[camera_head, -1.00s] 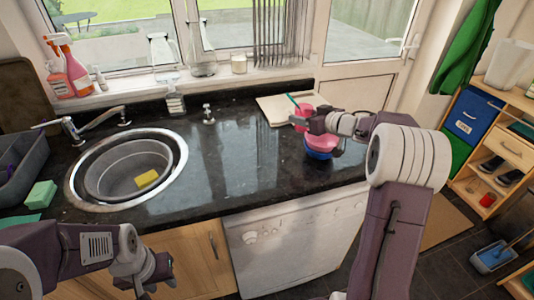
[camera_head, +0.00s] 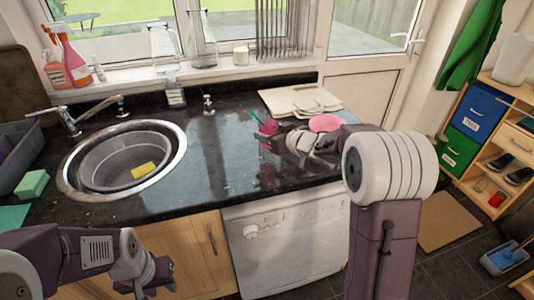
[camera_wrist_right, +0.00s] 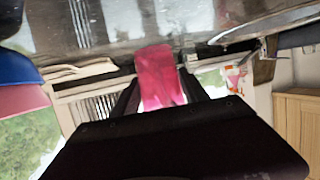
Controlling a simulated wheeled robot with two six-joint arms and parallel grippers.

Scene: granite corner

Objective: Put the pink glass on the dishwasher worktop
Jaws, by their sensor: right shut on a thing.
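The pink glass (camera_head: 268,127) is in my right gripper (camera_head: 273,141), over the black worktop (camera_head: 220,165), near the left end of the stretch above the white dishwasher (camera_head: 285,245).
A pink bowl (camera_head: 325,123) stands partly hidden behind my right arm. Pale boards (camera_head: 300,99) lie at the back. The round sink (camera_head: 125,160) with a yellow sponge (camera_head: 143,171) is at the left. The worktop between sink and gripper is clear.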

